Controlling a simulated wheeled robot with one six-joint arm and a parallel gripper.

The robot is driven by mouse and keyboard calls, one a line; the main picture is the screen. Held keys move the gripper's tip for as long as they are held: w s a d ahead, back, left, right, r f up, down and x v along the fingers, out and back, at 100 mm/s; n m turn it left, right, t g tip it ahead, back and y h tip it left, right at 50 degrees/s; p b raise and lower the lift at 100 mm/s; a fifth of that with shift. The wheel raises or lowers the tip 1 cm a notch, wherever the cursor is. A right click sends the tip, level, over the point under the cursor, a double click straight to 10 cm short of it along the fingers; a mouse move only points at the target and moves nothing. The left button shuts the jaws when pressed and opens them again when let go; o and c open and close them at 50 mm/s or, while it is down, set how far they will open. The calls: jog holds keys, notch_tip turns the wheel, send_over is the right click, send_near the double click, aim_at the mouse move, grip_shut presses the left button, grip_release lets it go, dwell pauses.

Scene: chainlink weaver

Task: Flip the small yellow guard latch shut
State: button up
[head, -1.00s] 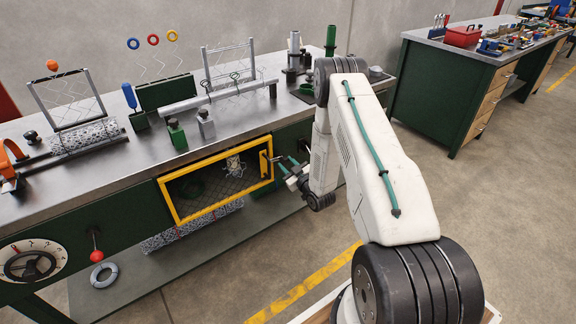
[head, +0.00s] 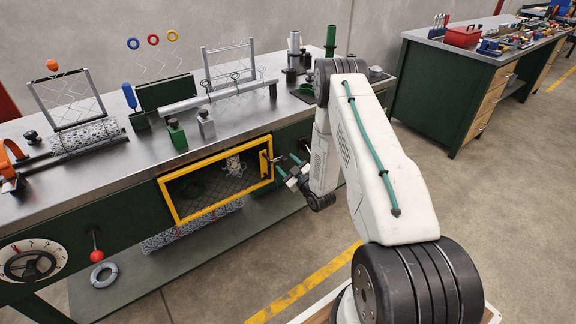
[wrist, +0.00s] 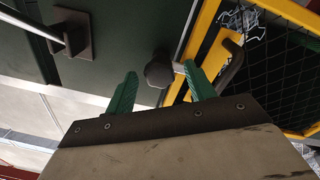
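The yellow-framed guard (head: 218,207) with dark mesh is on the front of the green bench, and its frame (wrist: 203,40) also shows in the wrist view. My gripper (head: 292,168) is at the guard's right end. In the wrist view, my gripper (wrist: 160,68) has two green fingers spread apart. A dark round knob (wrist: 159,71) on a short grey shaft appears between the fingertips, with no clear contact. The right finger overlaps the yellow frame in the picture. I cannot clearly tell the small yellow latch apart from the frame.
A dark bent handle (wrist: 232,66) is on the guard, right of my gripper. A metal bar on a dark bracket (wrist: 73,33) is at upper left. A red-knobbed lever (head: 96,254) and a round dial (head: 32,261) are further left on the bench. The floor in front is clear.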

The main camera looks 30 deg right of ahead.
jog(key=shift+s, duration=0.1)
jog(key=s, duration=0.7)
jog(key=shift+s, duration=0.3)
jog(key=shift+f, duration=0.1)
